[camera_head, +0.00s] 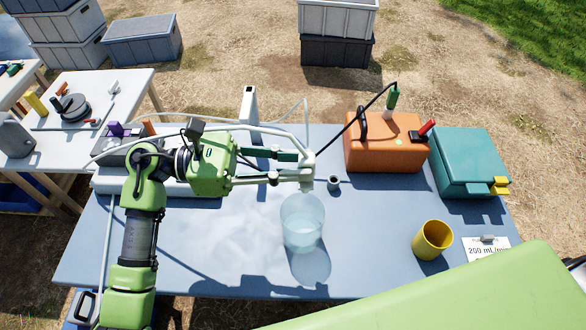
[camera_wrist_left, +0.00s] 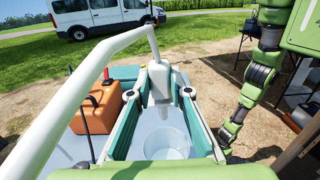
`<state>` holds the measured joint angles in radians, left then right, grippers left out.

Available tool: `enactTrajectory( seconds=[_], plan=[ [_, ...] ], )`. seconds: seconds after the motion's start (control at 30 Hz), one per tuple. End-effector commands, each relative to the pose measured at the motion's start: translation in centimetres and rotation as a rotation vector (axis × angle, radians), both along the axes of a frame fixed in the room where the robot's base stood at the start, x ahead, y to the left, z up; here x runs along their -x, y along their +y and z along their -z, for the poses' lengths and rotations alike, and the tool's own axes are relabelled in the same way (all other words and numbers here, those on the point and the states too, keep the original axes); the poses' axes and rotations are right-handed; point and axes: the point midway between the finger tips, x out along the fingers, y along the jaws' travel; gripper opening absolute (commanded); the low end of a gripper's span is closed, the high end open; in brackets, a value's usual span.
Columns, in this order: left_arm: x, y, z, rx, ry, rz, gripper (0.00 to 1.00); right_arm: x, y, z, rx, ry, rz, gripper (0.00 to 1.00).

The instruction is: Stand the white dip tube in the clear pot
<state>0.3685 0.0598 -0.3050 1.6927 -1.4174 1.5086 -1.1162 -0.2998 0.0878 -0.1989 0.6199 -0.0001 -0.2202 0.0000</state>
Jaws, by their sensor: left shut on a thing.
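My left gripper (camera_head: 303,168) is shut on the white dip tube (camera_head: 265,131), at a pale block-like piece. In the left wrist view the tube (camera_wrist_left: 93,82) arches from the lower left down to that piece between the fingers (camera_wrist_left: 159,84). The clear pot (camera_head: 302,226) stands upright on the blue-grey table. It also shows in the left wrist view (camera_wrist_left: 168,146). The tube's short lower end shows just below the fingers, near the pot's far rim in the head view; it appears to be above the pot. My right gripper is not in view.
An orange case (camera_head: 385,152) and a teal box (camera_head: 467,163) stand behind and to the right. A yellow cup (camera_head: 432,240) stands at right. The table (camera_head: 220,245) is clear left of the pot.

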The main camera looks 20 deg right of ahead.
Motion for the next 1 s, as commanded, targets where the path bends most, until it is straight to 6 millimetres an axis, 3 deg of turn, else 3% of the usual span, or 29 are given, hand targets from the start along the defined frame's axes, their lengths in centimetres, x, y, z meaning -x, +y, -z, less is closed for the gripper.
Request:
enactTrajectory(
  seconds=[0.33,0.7,1.0],
  plan=[
    [0.0,0.0,0.6,-0.002,0.000,0.002,0.02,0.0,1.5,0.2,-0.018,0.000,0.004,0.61],
    [0.0,-0.1,4.3,-0.001,0.001,0.002,0.02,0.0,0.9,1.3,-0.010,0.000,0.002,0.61],
    [0.0,0.0,6.0,-0.003,-0.001,0.002,0.02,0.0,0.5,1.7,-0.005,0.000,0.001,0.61]
  ],
)
